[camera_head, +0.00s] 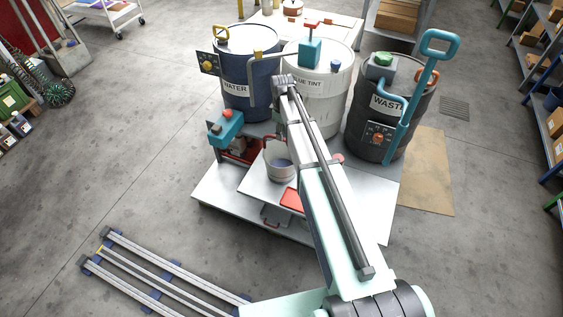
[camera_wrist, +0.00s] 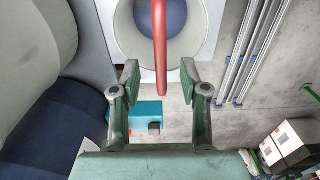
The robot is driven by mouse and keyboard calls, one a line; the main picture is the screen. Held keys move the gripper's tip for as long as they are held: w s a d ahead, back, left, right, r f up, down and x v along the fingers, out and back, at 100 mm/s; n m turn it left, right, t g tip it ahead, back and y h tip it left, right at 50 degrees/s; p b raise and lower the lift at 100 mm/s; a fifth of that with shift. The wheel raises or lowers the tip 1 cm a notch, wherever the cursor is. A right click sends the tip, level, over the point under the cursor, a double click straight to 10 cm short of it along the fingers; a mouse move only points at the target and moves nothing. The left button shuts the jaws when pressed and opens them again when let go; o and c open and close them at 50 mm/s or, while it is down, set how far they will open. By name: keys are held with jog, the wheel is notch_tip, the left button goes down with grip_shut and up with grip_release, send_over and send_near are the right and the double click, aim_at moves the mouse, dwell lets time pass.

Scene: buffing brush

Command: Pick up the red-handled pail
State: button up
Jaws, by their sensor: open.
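The pail (camera_head: 277,168) is grey-white with a dark blue inside. It stands upright on the light platform in the head view, partly behind my arm. In the wrist view its round rim (camera_wrist: 128,32) is at the top centre. Its red handle (camera_wrist: 160,45) runs down the picture from the pail to the gap between my fingertips. My gripper (camera_wrist: 160,76) is open, with one green finger on each side of the handle's end. I see no contact, and I cannot tell the exact depth between them. In the head view my arm hides the gripper.
A blue water drum (camera_head: 248,95), a white tint drum (camera_head: 328,105) and a dark waste drum (camera_head: 360,138) stand close behind the pail. A teal device (camera_head: 225,130) is to its left. A red flat object (camera_head: 291,199) lies in front. Rails (camera_head: 165,270) lie on the floor.

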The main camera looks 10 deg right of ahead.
jog(key=shift+a+f+p, duration=0.15)
jog(key=shift+f+p, duration=0.7)
jog(key=shift+f, duration=1.5)
grip_shut()
